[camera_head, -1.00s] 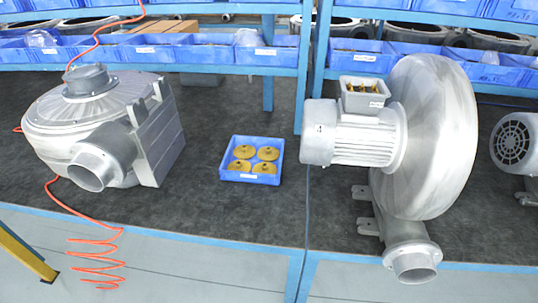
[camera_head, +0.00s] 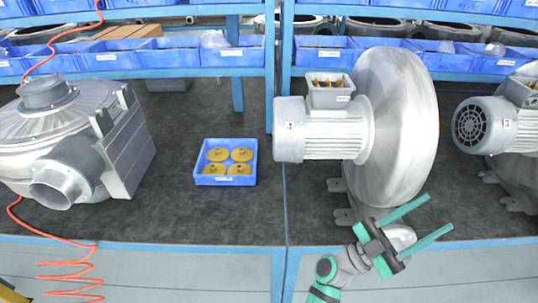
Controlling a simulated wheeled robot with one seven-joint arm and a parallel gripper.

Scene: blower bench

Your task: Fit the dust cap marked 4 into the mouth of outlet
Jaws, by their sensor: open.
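Several yellow dust caps (camera_head: 241,155) lie in a blue tray (camera_head: 225,181) on the dark bench; any numbers on them are too small to read. The left blower has a round outlet (camera_head: 58,187) facing the front. The middle blower (camera_head: 397,125) has a small mark on its motor's end. Its outlet at the bottom (camera_head: 400,236) is largely hidden behind my gripper. My gripper (camera_head: 440,213), with two green fingers, is open and empty at the bench's front edge, right of the tray and well apart from it.
Another motor (camera_head: 485,128) stands at the right. A coiled orange hose (camera_head: 70,270) hangs at the front left. Blue shelves with bins (camera_head: 232,57) run along the back. Bare bench surrounds the tray.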

